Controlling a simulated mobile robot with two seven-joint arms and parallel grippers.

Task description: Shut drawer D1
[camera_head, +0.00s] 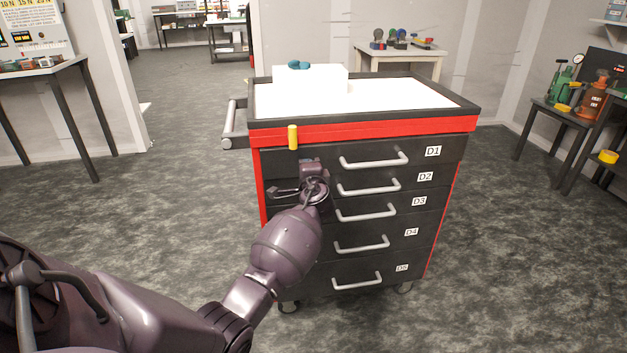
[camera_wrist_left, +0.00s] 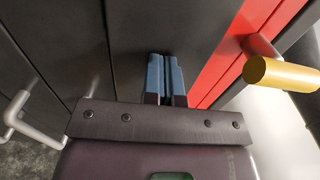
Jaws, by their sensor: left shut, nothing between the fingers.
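Drawer D1 (camera_head: 420,153) is the top drawer of a black and red cabinet (camera_head: 460,124). Its front looks about flush with the drawers below, and I see no open gap above it. D1 has a grey bar handle (camera_head: 375,162). My left gripper (camera_head: 308,162) is at the left part of the D1 front, left of the handle. In the left wrist view its blue fingers (camera_wrist_left: 165,75) are shut together with nothing between them. Their tips point at the dark drawer front (camera_wrist_left: 150,25), touching or very close; I cannot tell which. My right gripper is not in view.
A yellow cylinder (camera_head: 293,137) sticks out at the cabinet's top left, right of the fingers in the wrist view (camera_wrist_left: 283,75). Drawers D2 to D5 with bar handles are below. A side rail (camera_head: 234,122) is at left. A white box (camera_head: 310,80) stands on top. Surrounding floor is clear.

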